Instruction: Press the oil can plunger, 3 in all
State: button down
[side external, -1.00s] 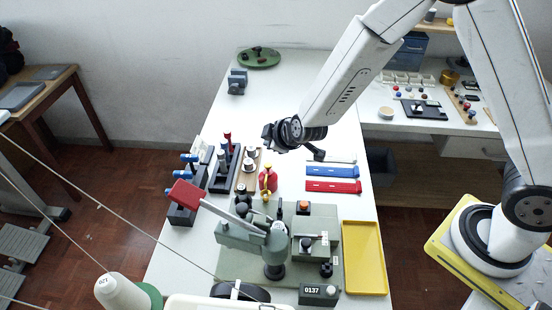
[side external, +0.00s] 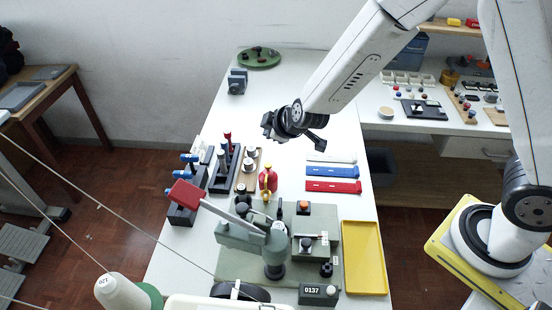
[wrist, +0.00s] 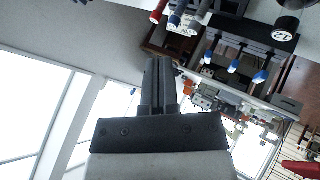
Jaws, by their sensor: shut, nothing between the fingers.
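The oil can (side external: 267,180) is a small red can with a yellow top, upright on the white table in the side view, behind the green base plate. Its plunger is too small to make out clearly. My gripper (side external: 267,124) is up in the air above and behind the can, apart from it and touching nothing. In the wrist view my gripper's dark fingers (wrist: 160,84) are together with nothing between them. I cannot make out the oil can in the wrist view.
Left of the can stand a round-posted wooden holder (side external: 240,184) and dark racks of blue and red-topped tools (side external: 222,178). A press with a red lever (side external: 187,195) stands in front. Blue and red strips (side external: 333,186) and a yellow tray (side external: 364,260) lie right.

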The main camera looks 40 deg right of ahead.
aim_at(271, 167)
jog(key=shift+f, duration=4.2)
jog(key=shift+f, duration=1.15)
dwell(0.5)
jog(key=shift+r, duration=1.1)
jog(key=shift+r, duration=0.2)
jog(key=shift+r, duration=2.35)
